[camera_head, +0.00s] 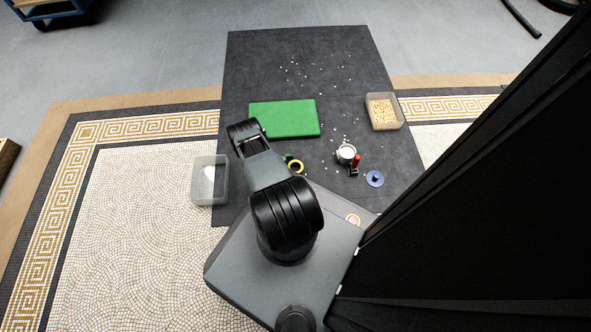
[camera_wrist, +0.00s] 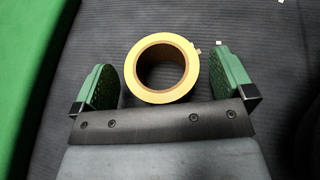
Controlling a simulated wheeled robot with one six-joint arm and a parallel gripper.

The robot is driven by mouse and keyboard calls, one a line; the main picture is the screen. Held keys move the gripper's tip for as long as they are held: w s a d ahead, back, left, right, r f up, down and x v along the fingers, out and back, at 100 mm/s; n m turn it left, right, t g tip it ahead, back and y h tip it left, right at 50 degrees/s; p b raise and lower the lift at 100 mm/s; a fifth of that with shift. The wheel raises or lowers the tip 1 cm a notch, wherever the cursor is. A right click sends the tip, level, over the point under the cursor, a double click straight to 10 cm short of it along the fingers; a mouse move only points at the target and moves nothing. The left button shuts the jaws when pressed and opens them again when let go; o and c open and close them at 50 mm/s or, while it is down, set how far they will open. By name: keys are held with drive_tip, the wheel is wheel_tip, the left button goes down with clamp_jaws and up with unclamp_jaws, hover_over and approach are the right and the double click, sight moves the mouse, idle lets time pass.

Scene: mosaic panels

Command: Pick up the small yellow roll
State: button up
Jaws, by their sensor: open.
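The small yellow roll (camera_wrist: 191,77) is a ring of tape with a brown core, lying flat on the dark mat. In the wrist view it sits between the two green fingers of my gripper (camera_wrist: 162,88), with a gap on each side. My gripper is open and holds nothing. In the head view the yellow roll (camera_head: 297,167) shows just right of my arm, partly hidden by it. My fingers are mostly hidden there behind my arm.
A green pad (camera_head: 284,119) lies behind the roll. A grey bin (camera_head: 222,190) stands left, and a bin of tan pieces (camera_head: 398,105) stands right. A white-topped pot (camera_head: 346,151), a red-handled tool (camera_head: 355,165) and a blue disc (camera_head: 375,179) lie right of the roll. Small white chips are scattered about.

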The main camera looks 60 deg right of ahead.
drive_tip(key=shift+s+d+f, duration=0.1)
drive_tip(key=shift+d, duration=0.05)
drive_tip(key=shift+c, duration=0.2)
drive_tip(key=c, duration=0.9)
drive_tip(key=shift+c, duration=0.2)
